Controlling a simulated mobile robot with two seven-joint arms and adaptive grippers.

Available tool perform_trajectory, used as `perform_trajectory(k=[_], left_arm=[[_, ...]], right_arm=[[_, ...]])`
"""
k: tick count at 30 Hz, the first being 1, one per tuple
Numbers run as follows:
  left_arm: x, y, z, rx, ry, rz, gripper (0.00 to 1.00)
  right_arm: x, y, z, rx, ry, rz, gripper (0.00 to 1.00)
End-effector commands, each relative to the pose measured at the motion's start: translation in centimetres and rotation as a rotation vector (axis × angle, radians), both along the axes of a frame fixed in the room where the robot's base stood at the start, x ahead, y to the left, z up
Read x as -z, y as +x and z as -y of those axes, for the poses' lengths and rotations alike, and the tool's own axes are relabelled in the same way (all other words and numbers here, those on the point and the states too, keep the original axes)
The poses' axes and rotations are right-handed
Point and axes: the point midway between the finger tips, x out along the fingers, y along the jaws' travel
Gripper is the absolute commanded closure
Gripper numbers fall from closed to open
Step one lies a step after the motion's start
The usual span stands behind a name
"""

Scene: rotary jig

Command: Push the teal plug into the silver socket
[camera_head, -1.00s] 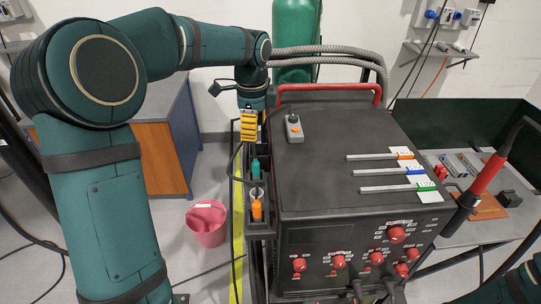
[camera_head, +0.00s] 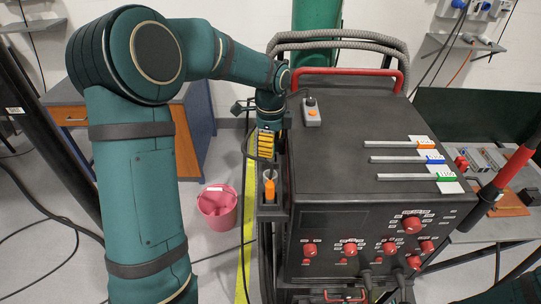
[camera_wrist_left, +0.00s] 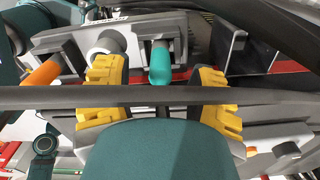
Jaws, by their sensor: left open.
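The teal plug (camera_wrist_left: 160,62) shows in the left wrist view, upright in the picture, between the two yellow fingers of my left gripper (camera_wrist_left: 160,88). The fingers are apart, with a gap on each side of the plug. In the head view my left gripper (camera_head: 269,150) points down over the narrow rack beside the black machine and hides the plug. The silver socket (camera_wrist_left: 108,42) is a pale ring left of the plug in the wrist view, partly behind the left finger. It also shows in the head view (camera_head: 269,174), just below the gripper. My right gripper is out of view.
An orange handle (camera_head: 270,191) stands close beside the socket. The black machine (camera_head: 335,170) is right of the gripper. A grey and orange button box (camera_head: 311,113) lies on its top. A dark cable (camera_wrist_left: 150,96) crosses the wrist view. A pink bucket (camera_head: 217,212) stands on the floor.

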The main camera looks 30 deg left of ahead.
Motion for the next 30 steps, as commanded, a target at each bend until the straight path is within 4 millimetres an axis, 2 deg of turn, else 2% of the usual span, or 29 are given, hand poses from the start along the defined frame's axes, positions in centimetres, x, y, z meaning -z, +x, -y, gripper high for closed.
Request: perform_trajectory(k=[1,4,14,18,19,30], left_arm=[[1.0,0.0,0.0,0.000,-0.001,-0.002,0.44],[1.9,0.0,0.0,0.001,0.000,-0.001,0.44],[2.3,0.0,0.0,0.000,-0.001,0.001,0.45],[2.2,0.0,0.0,0.001,-0.001,0.001,0.94],[2.2,0.0,0.0,0.001,-0.001,0.001,1.00],[2.2,0.0,0.0,0.001,0.000,0.002,1.00]], right_arm=[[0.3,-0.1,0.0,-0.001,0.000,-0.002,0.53],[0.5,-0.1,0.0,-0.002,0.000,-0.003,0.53],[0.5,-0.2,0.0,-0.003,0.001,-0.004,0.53],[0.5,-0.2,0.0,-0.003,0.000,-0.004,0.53],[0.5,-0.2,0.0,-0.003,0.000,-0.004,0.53],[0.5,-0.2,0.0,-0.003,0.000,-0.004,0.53]])
